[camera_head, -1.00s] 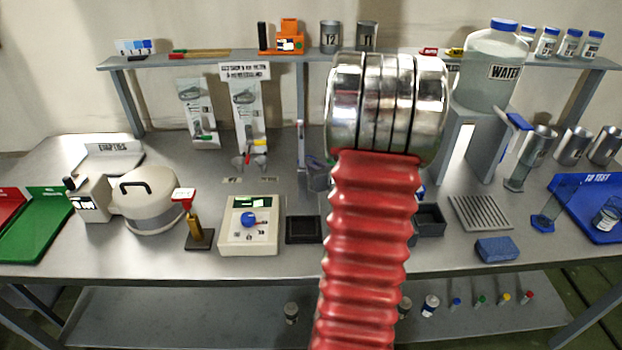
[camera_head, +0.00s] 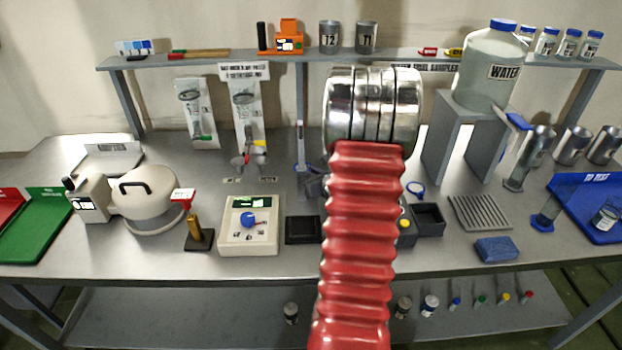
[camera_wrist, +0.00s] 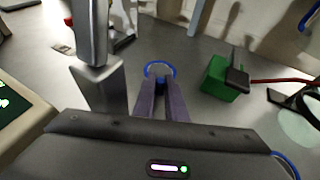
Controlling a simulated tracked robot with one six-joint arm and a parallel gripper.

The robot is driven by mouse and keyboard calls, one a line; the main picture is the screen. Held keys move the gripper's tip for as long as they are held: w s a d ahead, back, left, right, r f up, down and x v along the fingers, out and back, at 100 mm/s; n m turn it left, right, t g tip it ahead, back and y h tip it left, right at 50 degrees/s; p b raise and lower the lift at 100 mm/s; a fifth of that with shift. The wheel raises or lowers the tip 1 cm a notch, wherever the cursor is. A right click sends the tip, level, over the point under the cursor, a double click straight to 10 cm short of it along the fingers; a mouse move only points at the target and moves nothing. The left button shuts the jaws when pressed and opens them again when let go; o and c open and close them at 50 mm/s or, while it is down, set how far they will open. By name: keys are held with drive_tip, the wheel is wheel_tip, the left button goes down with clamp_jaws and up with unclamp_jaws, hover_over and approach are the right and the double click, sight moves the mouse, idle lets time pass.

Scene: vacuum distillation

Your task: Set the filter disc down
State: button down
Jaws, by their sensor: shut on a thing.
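The filter disc (camera_wrist: 148,69) appears as a thin blue ring at the fingertips of my gripper (camera_wrist: 161,84) in the wrist view. The two dark fingers are shut on its near edge, and the rest of the ring sticks out beyond them. My arm hides part of this area. Whether the disc touches anything below it cannot be told.
A balance (camera_head: 249,226) and a dark square tray (camera_head: 302,230) stand near the front. The wrist view shows a green block (camera_wrist: 222,80) and a metal column (camera_wrist: 90,35).

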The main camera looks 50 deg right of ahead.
drive_tip(key=shift+f, duration=1.15)
drive_tip(key=shift+f, duration=0.1)
drive_tip(key=c, duration=2.1)
unclamp_jaws()
drive_tip(key=v, duration=1.2)
drive_tip(key=shift+a, duration=0.1)
